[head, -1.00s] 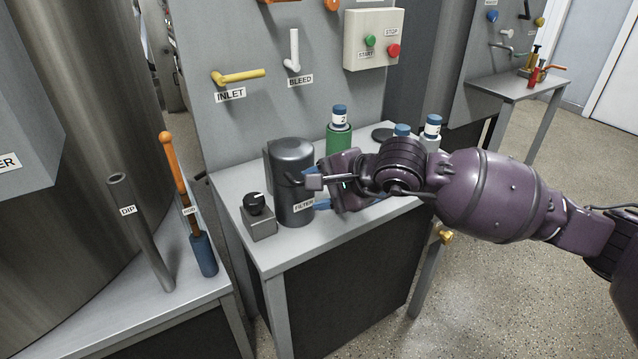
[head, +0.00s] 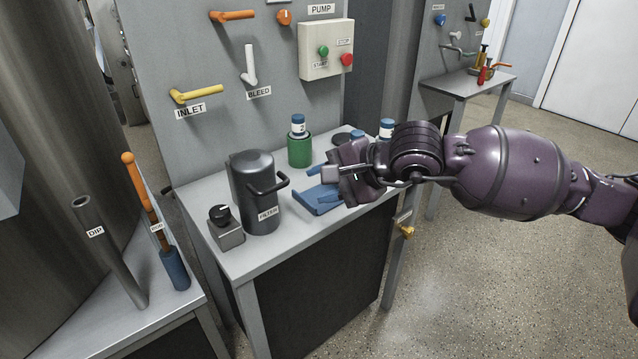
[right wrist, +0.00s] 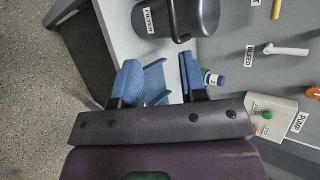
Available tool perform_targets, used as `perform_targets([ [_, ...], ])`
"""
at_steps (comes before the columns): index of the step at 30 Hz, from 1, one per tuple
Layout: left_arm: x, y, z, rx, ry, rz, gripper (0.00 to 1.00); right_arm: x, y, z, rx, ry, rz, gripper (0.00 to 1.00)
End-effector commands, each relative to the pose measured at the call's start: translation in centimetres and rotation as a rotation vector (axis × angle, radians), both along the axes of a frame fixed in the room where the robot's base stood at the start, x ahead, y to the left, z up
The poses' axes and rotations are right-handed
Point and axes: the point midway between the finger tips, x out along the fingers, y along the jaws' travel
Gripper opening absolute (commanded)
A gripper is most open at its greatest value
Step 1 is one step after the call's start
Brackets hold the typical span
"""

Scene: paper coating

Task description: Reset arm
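My right gripper (head: 322,185) is over the right part of the bench, to the right of the dark grey filter canister (head: 258,190) and apart from its handle. In the right wrist view its two blue fingers (right wrist: 160,80) are spread apart, with nothing clearly held. A further blue shape (right wrist: 154,82) shows between them against the pale bench top; I cannot tell whether it is a separate thing. The filter also shows at the top of the right wrist view (right wrist: 175,17). My left gripper is out of view.
A green holder (head: 300,150) with a blue-capped bottle stands behind the gripper; more blue-capped bottles (head: 386,128) are partly hidden by my arm. A black-knobbed box (head: 227,232) is left of the filter. The panel (head: 200,60) rises behind. Floor at right is clear.

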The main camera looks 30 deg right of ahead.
Motion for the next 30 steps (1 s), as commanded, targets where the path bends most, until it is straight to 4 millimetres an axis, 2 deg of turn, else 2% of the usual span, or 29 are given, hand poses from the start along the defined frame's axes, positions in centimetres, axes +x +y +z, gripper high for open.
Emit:
perform_targets([
  [17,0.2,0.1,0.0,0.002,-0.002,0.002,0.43,0.1,0.2,0.3,0.048,0.014,-0.023,0.39],
  [23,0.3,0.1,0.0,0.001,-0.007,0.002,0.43,-0.6,2.5,2.2,0.401,0.175,-0.05,0.39],
  [30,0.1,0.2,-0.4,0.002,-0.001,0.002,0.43,-1.1,4.9,5.6,0.973,0.498,-0.105,0.39],
])
